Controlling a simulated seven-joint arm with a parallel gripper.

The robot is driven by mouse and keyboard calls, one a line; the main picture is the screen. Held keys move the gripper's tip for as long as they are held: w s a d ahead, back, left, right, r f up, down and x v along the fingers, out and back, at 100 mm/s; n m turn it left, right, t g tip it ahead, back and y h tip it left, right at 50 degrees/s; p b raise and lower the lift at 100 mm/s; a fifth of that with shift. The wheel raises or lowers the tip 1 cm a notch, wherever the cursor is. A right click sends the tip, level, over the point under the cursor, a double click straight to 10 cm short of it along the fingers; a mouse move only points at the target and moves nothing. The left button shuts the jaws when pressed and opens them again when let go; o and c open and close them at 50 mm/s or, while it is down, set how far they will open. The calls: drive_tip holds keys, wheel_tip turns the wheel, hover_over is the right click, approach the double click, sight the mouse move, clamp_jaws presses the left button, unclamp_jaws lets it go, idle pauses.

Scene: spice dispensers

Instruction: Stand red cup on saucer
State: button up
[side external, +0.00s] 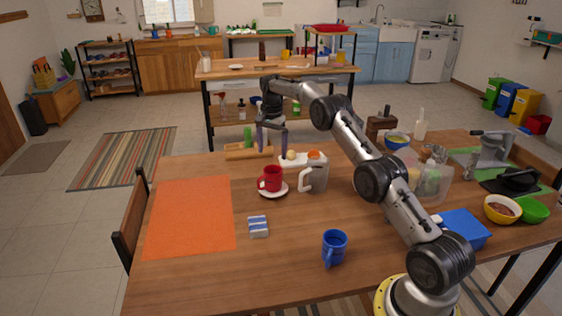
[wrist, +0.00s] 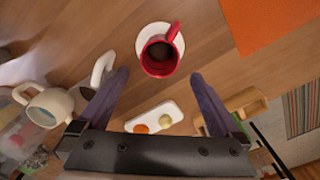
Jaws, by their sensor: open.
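A red cup (side external: 271,179) stands upright on a white saucer (side external: 281,192) near the middle of the table. In the wrist view the red cup (wrist: 160,56) shows its dark inside and handle, with the saucer (wrist: 146,34) partly hidden under it. My gripper (side external: 272,149) is behind and above the cup in the side view. In the wrist view my gripper (wrist: 160,76) has its two purple fingers wide apart, with nothing between them. The cup lies beyond the fingertips, apart from them.
A grey-white pitcher (side external: 318,174) stands just right of the cup. A white tray (side external: 285,160) with small round items is behind. An orange mat (side external: 190,216) lies left, a striped block (side external: 258,227) and blue mug (side external: 334,248) in front. Table between mat and blue mug is mostly clear.

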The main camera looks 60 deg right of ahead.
drive_tip(key=s+a+r+n+t, duration=0.1)
drive_tip(key=s+a+r+n, duration=0.3)
drive_tip(key=s+a+r, duration=0.45)
drive_tip(key=s+a+r+n+t, duration=0.2)
drive_tip(key=s+a+r+n, duration=0.35)
drive_tip(key=a+r, duration=0.6)
drive_tip(key=s+a+f+n+t, duration=0.1)
drive_tip(key=s+a+n, duration=0.3)
drive_tip(key=s, duration=0.9)
drive_tip(key=s+a+f+n+t, duration=0.1)
drive_tip(key=s+a+f+n, duration=0.2)
drive_tip(key=s, duration=0.9)
drive_tip(key=shift+s+a+f+n+t, duration=0.3)
drive_tip(key=shift+s+a+n, duration=0.05)
drive_tip(key=shift+a, duration=0.6)
